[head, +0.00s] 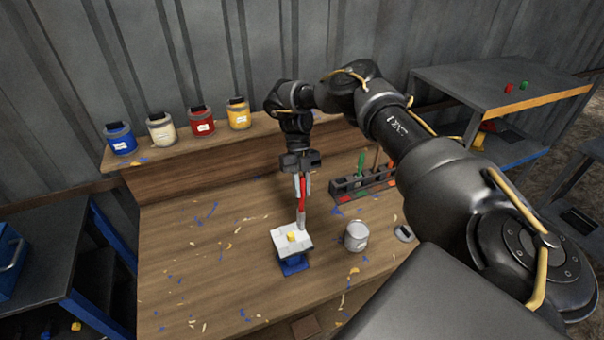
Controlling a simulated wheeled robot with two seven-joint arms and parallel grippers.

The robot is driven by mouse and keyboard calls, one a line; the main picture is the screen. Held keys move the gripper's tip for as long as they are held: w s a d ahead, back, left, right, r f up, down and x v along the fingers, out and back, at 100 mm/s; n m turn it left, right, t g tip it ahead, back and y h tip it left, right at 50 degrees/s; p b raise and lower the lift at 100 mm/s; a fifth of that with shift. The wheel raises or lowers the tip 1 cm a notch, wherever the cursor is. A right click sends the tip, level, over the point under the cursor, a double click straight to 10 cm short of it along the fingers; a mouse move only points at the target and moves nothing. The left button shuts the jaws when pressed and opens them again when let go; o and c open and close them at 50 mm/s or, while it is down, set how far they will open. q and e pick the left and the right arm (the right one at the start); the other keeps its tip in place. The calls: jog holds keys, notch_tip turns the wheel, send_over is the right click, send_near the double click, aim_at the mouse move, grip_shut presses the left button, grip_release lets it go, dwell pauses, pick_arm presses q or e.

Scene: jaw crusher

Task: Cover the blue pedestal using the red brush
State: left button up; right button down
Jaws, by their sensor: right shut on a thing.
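The blue pedestal (293,265) stands on the wooden workbench, near the middle of the picture. Its top is a pale, whitish square plate (281,243) with a small yellow patch or block on it; I cannot tell which. My right gripper (302,183) points down from above, behind the pedestal. It is shut on the red brush (302,196), which hangs nearly upright. The brush's lower end is at the plate's back right edge; I cannot tell if they touch. My left gripper is not in view.
A grey metal can (356,236) stands right of the pedestal, with a round lid (404,233) beyond it. A brush rack (362,187) holding a green-handled brush (361,163) stands behind. Several paint jars line the back shelf (180,150). The bench's left side (185,260) has only scattered flecks.

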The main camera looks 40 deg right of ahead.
aim_at(302, 178)
jog(key=shift+r, duration=2.25)
